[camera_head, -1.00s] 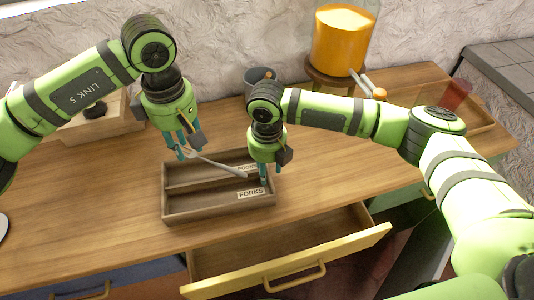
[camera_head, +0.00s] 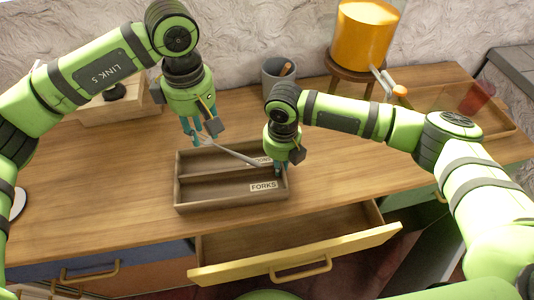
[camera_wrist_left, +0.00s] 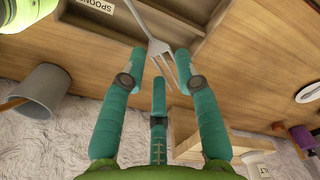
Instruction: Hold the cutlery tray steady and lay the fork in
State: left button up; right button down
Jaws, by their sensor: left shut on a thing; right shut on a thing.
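The brown wooden cutlery tray (camera_head: 228,202) sits on the counter. Its front compartment is labelled FORKS, and another label on the rear one is partly covered. It also shows in the left wrist view (camera_wrist_left: 206,22). My left gripper (camera_head: 202,141) is shut on the grey fork (camera_head: 240,153) at its tined end, above the tray's back left. The fork's handle slants right and down over the rear compartment. In the left wrist view its tines (camera_wrist_left: 167,72) lie between the fingers (camera_wrist_left: 160,68). My right gripper (camera_head: 278,168) is shut on the tray's right end.
A yellow-fronted drawer (camera_head: 300,252) stands open below the tray. A grey cup (camera_head: 278,78) and an orange dispenser (camera_head: 362,35) on a stand are behind. A wooden box (camera_head: 125,108) is at back left. A tray with a red cup (camera_head: 476,98) is at right.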

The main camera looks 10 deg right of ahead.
pick_arm(q)
jog(key=shift+s+a+f+n, duration=0.25)
jog(key=shift+s+f+n, duration=0.3)
jog(key=shift+f+n, duration=0.9)
jog(key=shift+s+a+f+n, duration=0.2)
jog(key=shift+s+f+n, duration=0.45)
jog(key=shift+f, duration=1.55)
jog(key=shift+s+a+f+n, duration=0.25)
jog(key=shift+s+f+n, duration=0.2)
jog(key=shift+f+n, duration=1.05)
jog(key=shift+f+m, duration=0.35)
jog(key=shift+m, duration=0.05)
jog(key=o, duration=1.1)
jog(key=shift+c, duration=0.2)
jog(key=shift+r, duration=0.1)
notch_tip(320, 180, up, 12)
